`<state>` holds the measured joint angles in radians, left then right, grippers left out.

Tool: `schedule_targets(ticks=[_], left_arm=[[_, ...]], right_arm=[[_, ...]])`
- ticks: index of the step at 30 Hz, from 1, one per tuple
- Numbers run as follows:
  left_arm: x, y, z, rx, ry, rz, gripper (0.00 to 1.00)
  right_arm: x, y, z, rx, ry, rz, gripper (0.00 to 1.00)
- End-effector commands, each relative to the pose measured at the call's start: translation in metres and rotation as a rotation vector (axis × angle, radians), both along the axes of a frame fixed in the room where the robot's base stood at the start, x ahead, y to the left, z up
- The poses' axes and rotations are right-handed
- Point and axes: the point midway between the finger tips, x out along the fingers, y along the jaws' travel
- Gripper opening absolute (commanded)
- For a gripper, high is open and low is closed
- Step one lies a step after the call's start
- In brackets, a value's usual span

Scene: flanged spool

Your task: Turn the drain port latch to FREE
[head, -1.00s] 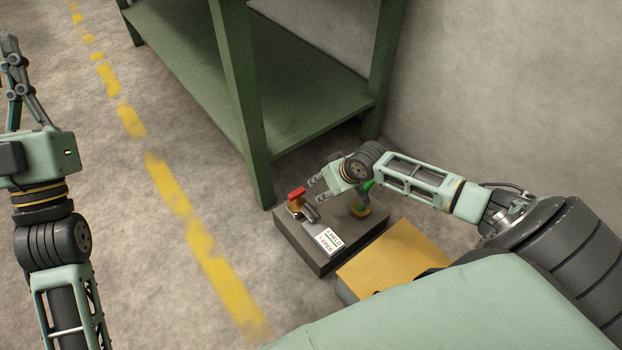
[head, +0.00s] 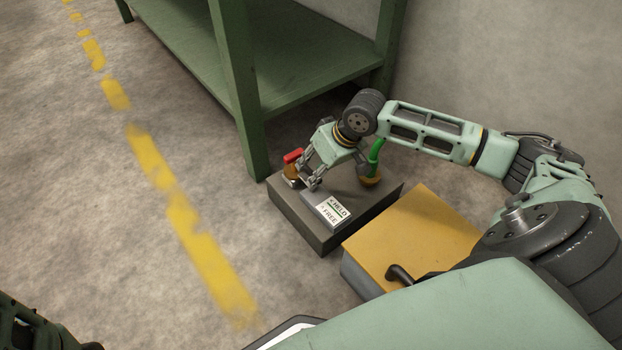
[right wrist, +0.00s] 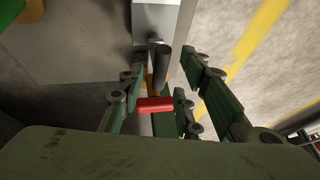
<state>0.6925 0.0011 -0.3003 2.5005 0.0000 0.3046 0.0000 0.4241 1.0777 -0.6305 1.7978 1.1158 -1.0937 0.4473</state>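A dark grey block (head: 290,218) stands on the floor in the head view. On its far left corner is a brass fitting with a red handle (head: 293,156). A white label (head: 333,209) reading HELD and FREE lies in front. My right gripper (head: 308,180) is low over the block, between handle and label, partly covering the fitting. In the right wrist view its fingers are apart, with the red handle (right wrist: 155,104) and a dark cylinder (right wrist: 162,65) in the gap. Contact cannot be told. Which mark the latch points at is hidden.
A green hose (head: 375,156) rises from a brass fitting at the block's back right. A yellow-topped box (head: 425,235) stands close to its right. A green shelf's leg (head: 240,95) is just behind. Floor to the left is clear, with a yellow line (head: 150,157).

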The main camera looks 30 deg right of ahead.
Motion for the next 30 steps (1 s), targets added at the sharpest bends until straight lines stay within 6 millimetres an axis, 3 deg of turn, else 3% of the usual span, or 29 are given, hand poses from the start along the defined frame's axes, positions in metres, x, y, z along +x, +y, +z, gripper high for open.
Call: schedule_targets(ticks=[1,6,18,30], left_arm=[[-0.002,0.0,-0.011,0.0,-0.006,0.0,0.0],[-0.002,0.0,-0.023,-0.001,-0.005,0.0,0.0],[-0.002,0.0,-0.025,0.0,-0.005,0.001,0.0],[-0.002,0.0,-0.025,0.001,-0.005,0.0,0.0]], right_arm=[[0.003,0.002,-0.013,0.0,0.0,0.0,0.32],[0.01,0.005,-0.027,-0.001,0.0,0.001,0.32],[0.012,0.007,-0.031,-0.002,0.0,0.0,0.32],[0.012,0.008,-0.031,0.001,0.0,0.001,0.0]])
